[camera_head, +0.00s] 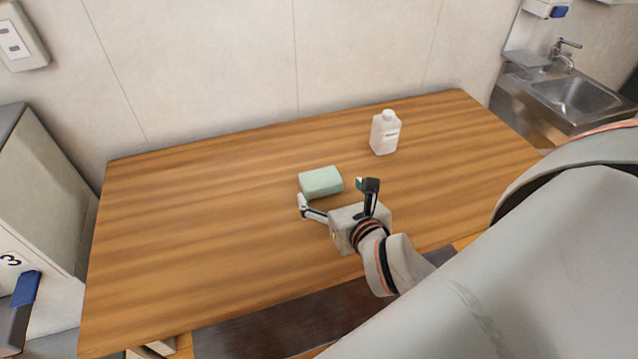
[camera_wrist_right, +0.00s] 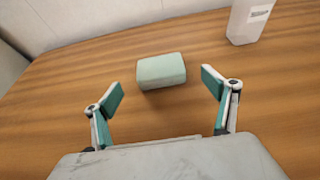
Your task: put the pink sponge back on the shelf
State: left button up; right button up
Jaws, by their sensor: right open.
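A pale green sponge (camera_head: 321,182) lies on the wooden table; I see no pink sponge in either view. It also shows in the right wrist view (camera_wrist_right: 161,71), ahead of and between the fingers. My right gripper (camera_head: 337,192) is open and empty, its fingers just short of the green sponge and apart from it. The open fingers also show in the right wrist view (camera_wrist_right: 161,91). No shelf is clearly in view. My left gripper is not in view.
A white bottle (camera_head: 385,133) stands upright behind and right of the sponge. The wooden table (camera_head: 200,240) is clear on its left side. A pale wall runs along the back. A metal sink (camera_head: 578,97) is at the far right, a grey cabinet (camera_head: 40,190) at the left.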

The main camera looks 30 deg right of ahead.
aim_at(323, 183)
jog(key=x, duration=0.7)
jog(key=shift+w+d+f, duration=0.1)
jog(key=shift+w+f, duration=0.15)
jog(key=shift+f, duration=0.1)
jog(key=c, duration=0.8)
